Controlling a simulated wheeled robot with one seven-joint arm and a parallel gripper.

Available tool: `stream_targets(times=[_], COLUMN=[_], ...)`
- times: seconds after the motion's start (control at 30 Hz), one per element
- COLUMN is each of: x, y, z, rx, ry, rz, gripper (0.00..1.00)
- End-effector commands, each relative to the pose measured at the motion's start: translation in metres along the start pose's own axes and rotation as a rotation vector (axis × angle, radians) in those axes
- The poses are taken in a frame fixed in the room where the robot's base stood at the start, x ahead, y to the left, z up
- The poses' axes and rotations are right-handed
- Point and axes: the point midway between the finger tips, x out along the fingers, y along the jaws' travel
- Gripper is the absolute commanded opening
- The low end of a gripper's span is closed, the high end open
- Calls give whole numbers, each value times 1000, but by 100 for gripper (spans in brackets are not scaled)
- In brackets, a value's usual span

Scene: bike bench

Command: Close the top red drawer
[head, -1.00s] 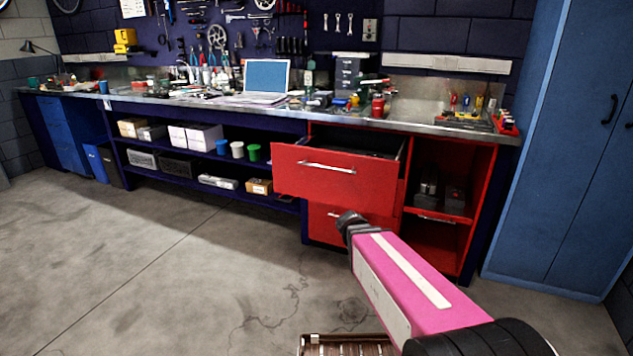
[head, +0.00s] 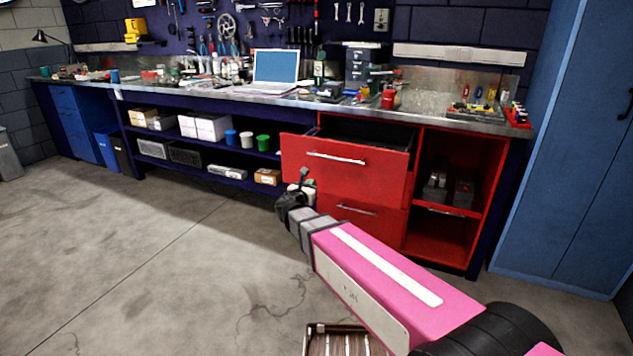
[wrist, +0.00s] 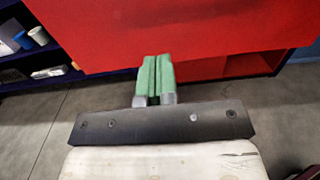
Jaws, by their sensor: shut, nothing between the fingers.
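The top red drawer (head: 345,175) is pulled out of the bench, with its silver bar handle (head: 336,158) across the front and its dark inside visible from above. In the wrist view its red front (wrist: 200,35) fills the upper part of the picture. My gripper (head: 302,180) is in front of the lower left part of that front in the head view. In the wrist view my green fingers (wrist: 156,62) are together and empty, their tips over the drawer's lower edge. I cannot tell whether they touch it.
A lower red drawer (head: 365,222) with its own handle sits below, shut. An open red shelf (head: 440,240) is to its right, and blue cabinets (head: 570,150) stand at the far right. Bare concrete floor (head: 170,270) lies to the left.

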Motion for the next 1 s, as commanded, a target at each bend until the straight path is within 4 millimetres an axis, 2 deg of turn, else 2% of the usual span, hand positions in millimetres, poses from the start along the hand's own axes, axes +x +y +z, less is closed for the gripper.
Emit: stream_targets(times=[0.4, 0.6, 0.8, 1.0], x=[79, 109, 125, 128], y=[2, 1, 0, -1], z=[-1, -1, -1, -1], rx=[3, 4, 4, 4], ry=[1, 1, 1, 2], rz=[-2, -2, -2, -1], gripper=[0, 0, 0, 0])
